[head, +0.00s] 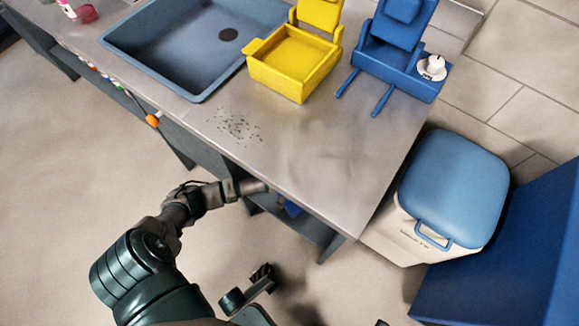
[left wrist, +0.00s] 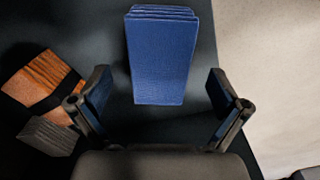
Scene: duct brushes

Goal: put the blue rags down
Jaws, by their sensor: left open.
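The blue rags (left wrist: 160,60) lie as a neat folded stack on a dark shelf (left wrist: 205,50) in the left wrist view. My left gripper (left wrist: 158,95) is open, with one finger on each side of the stack's near end and a gap on both sides. In the head view my left arm reaches in under the counter's front edge, and its fingers are hidden there. A bit of blue (head: 291,208) shows under the counter, probably the rags. A dark part (head: 250,290) at the bottom may be my right gripper; its jaws are unclear.
A wooden block (left wrist: 40,80) and a grey block (left wrist: 47,136) lie left of the left finger. The counter (head: 310,160) holds a sink (head: 195,45), a yellow bin (head: 292,65) and a blue bin (head: 395,65). A blue-lidded container (head: 455,180) stands at right.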

